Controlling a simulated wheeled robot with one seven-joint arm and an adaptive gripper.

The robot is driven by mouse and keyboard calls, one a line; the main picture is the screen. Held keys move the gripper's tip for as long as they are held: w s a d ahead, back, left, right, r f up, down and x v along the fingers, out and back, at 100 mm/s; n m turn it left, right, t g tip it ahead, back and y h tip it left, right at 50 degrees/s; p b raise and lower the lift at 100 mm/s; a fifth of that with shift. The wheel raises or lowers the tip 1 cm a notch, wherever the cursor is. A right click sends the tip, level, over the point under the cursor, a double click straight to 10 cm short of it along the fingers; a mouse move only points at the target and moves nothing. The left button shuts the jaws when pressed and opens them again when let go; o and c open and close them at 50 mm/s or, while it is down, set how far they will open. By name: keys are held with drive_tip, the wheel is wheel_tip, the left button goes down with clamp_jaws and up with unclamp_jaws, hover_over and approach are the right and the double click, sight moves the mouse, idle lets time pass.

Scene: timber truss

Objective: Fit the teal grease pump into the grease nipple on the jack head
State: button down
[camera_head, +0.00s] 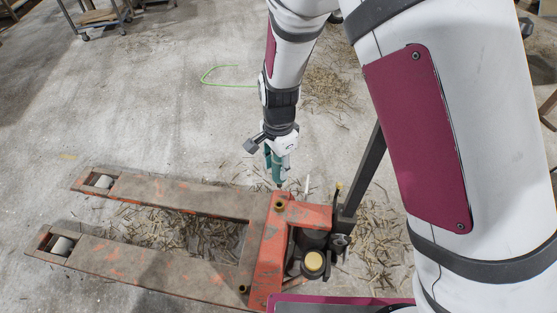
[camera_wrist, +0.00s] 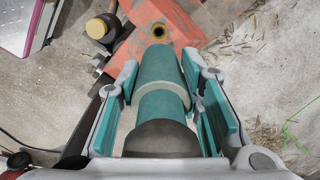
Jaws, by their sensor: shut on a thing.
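The teal grease pump (camera_head: 279,174) hangs below my gripper (camera_head: 276,158) in the head view, its narrow end pointing down. In the wrist view my gripper (camera_wrist: 168,80) is shut around the pump (camera_wrist: 160,106), one jaw on each side. The orange jack head (camera_head: 262,255) is below. On it is a brass-coloured ring with a dark centre, seemingly the grease nipple (camera_head: 279,205), also in the wrist view (camera_wrist: 158,31). The pump's lower end appears just beyond the nipple in the head view, apart from it. The tip is hidden in the wrist view.
Two worn forks (camera_head: 160,195) reach left from the jack head. A dark handle post (camera_head: 362,180) and a yellow-capped black cylinder (camera_head: 314,262) stand right of it. A second brass ring (camera_head: 243,289) sits nearer. Straw (camera_head: 378,245) litters the concrete floor.

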sight(278, 187)
drive_tip(key=shift+f+b, duration=2.4)
drive_tip(key=shift+f, duration=2)
drive_tip(key=shift+f, duration=0.3)
drive_tip(key=shift+f, duration=0.35)
drive_tip(key=shift+f+b, duration=0.7)
drive_tip(key=shift+f, duration=0.65)
drive_tip(key=c, duration=1)
unclamp_jaws()
drive_tip(key=shift+c, duration=0.2)
drive_tip(key=shift+r, duration=0.1)
wheel_tip(278, 187, up, 12)
